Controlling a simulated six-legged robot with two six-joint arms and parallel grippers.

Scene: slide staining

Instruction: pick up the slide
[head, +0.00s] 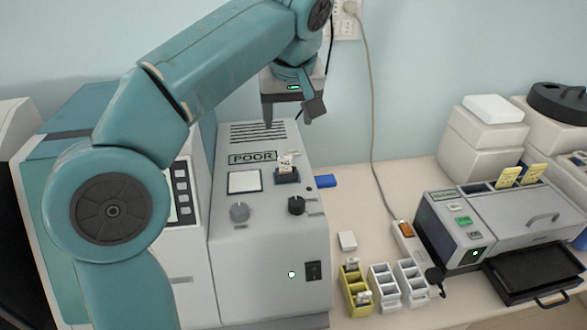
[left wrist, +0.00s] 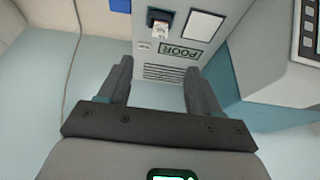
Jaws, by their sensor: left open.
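A small slide with a white label (head: 286,162) stands upright in a dark slot (head: 287,176) on top of the grey machine, beside a sign reading POOR (head: 252,158). The slide also shows in the left wrist view (left wrist: 160,31), near the top edge. My left gripper (head: 290,113) is open and empty. It is above and behind the slide, apart from it. In the left wrist view its fingers (left wrist: 158,68) are spread, with the slide beyond their tips. My right gripper is in neither view.
A white square panel (head: 244,182) and knobs lie near the slot. A yellow rack (head: 357,304) holding slides and two white racks (head: 384,288) stand on the counter. A second machine (head: 480,215) with yellow-labelled slides is at the right. A cable (head: 371,130) hangs along the wall.

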